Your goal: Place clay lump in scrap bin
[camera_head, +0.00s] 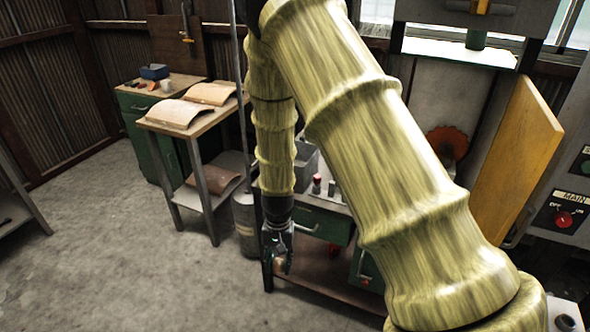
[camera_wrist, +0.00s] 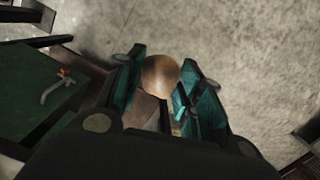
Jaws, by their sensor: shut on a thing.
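My gripper (camera_head: 278,258) hangs low in front of the green-drawer workbench, pointing down. In the wrist view my gripper (camera_wrist: 160,85) is shut on a round brown clay lump (camera_wrist: 160,75), held between its two teal fingers. The lump (camera_head: 279,262) shows only as a small brownish patch between the fingers in the head view. A grey cylindrical bin (camera_head: 244,226) stands on the floor just left of my gripper, partly hidden by the workbench and my arm. A grey open box (camera_head: 306,160) sits on the bench behind my arm. No label tells which is the scrap bin.
The green-drawer workbench (camera_head: 322,226) has a lower shelf and small items on top. A wooden table (camera_head: 205,125) with curved tan sheets stands to the left, a green cabinet (camera_head: 150,140) behind it. Open concrete floor (camera_head: 110,260) lies at the front left.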

